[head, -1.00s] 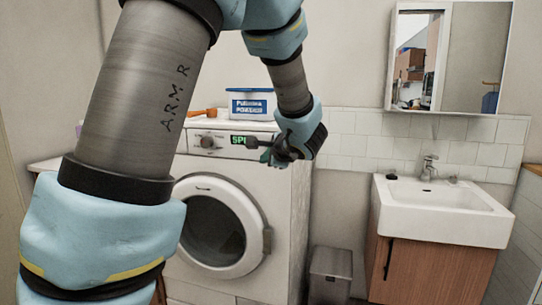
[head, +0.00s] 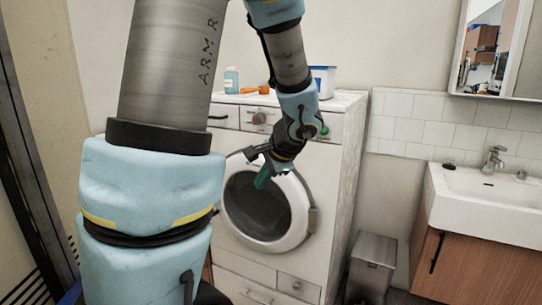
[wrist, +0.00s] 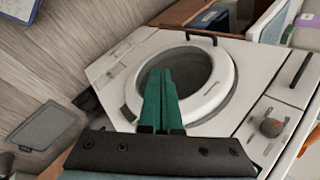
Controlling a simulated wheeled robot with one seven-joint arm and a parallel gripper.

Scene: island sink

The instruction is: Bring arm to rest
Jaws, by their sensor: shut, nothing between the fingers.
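My gripper (head: 262,176) hangs in front of the washing machine in the head view, pointing down and to the left over the round door. Its green fingers are together with nothing between them. In the wrist view my gripper (wrist: 159,84) shows its closed green fingers in front of the machine's round door. My arm is bent, with the upper part large at the left of the head view. It covers part of the machine's left side.
The white washing machine (head: 290,262) has a shut round door (head: 258,212) close behind my gripper. A bottle (head: 231,79), orange object and white-blue tub (head: 322,80) stand on top. A grey bin (head: 373,258) and sink (head: 490,200) are at the right.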

